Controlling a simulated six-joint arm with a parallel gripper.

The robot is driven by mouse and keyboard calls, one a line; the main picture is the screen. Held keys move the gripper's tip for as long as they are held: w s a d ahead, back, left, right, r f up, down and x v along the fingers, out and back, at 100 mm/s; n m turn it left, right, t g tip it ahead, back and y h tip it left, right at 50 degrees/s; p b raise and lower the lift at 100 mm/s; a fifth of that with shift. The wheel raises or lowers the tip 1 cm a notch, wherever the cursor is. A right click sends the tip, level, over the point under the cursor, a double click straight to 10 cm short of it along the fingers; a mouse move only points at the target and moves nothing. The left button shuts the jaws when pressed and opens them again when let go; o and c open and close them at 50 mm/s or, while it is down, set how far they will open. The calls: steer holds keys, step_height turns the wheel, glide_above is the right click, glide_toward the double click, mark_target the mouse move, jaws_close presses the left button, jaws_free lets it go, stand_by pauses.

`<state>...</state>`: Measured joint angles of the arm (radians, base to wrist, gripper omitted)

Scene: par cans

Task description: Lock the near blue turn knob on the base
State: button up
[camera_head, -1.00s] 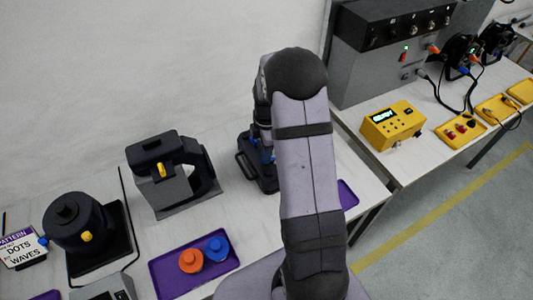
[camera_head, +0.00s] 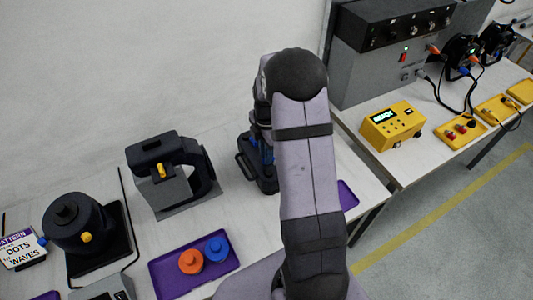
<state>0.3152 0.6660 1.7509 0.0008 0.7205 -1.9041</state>
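The dark base (camera_head: 247,170) stands on the white table at the back, left of my arm, with a handle loop on its left side. Small blue parts (camera_head: 266,152) show on it; I cannot tell which of them is the near turn knob or how it is turned. My gripper (camera_head: 262,138) points down over the base, at or close to the blue parts. My own arm hides most of the gripper and the right side of the base. The fingertips are too small and covered to tell whether they are open or touching a knob.
A purple tray (camera_head: 168,282) holds an orange disc (camera_head: 191,261) and a blue disc (camera_head: 215,248). A dark clamp-like fixture (camera_head: 165,165) and a black round housing (camera_head: 75,222) stand to the left. A yellow meter (camera_head: 391,126) sits on the right-hand table, beyond a gap.

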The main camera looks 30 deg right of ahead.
stand_by(0.3)
steer(key=shift+r+b, duration=1.15)
steer(key=shift+r, duration=2.55)
